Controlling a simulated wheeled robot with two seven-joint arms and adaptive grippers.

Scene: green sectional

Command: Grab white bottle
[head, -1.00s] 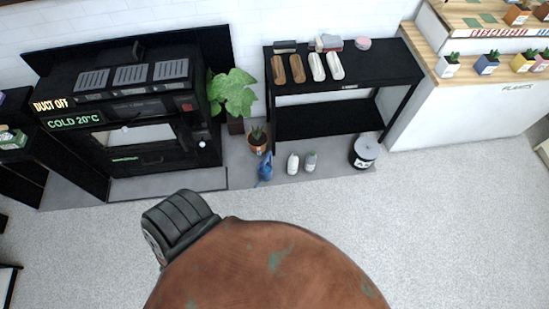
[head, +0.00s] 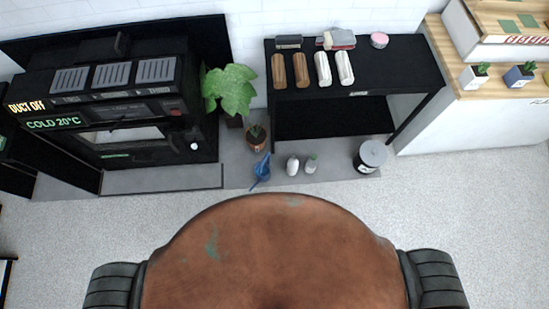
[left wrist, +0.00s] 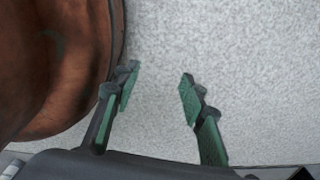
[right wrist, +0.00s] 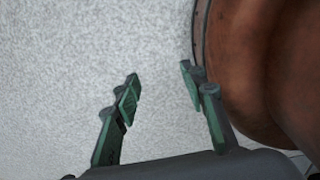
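A white bottle (head: 293,165) stands upright on the grey floor strip in front of the black shelf table. A grey-green bottle with a green top (head: 311,164) stands just to its right, and a blue watering can (head: 262,170) to its left. My left gripper (left wrist: 158,82) is open and empty over bare floor in the left wrist view. My right gripper (right wrist: 160,80) is open and empty over bare floor in the right wrist view. Neither gripper shows in the head view, and both are away from the bottle.
The black shelf table (head: 400,70) stands behind the bottles. A black oven (head: 125,110) stands left. Pale floor (head: 440,200) in front is clear.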

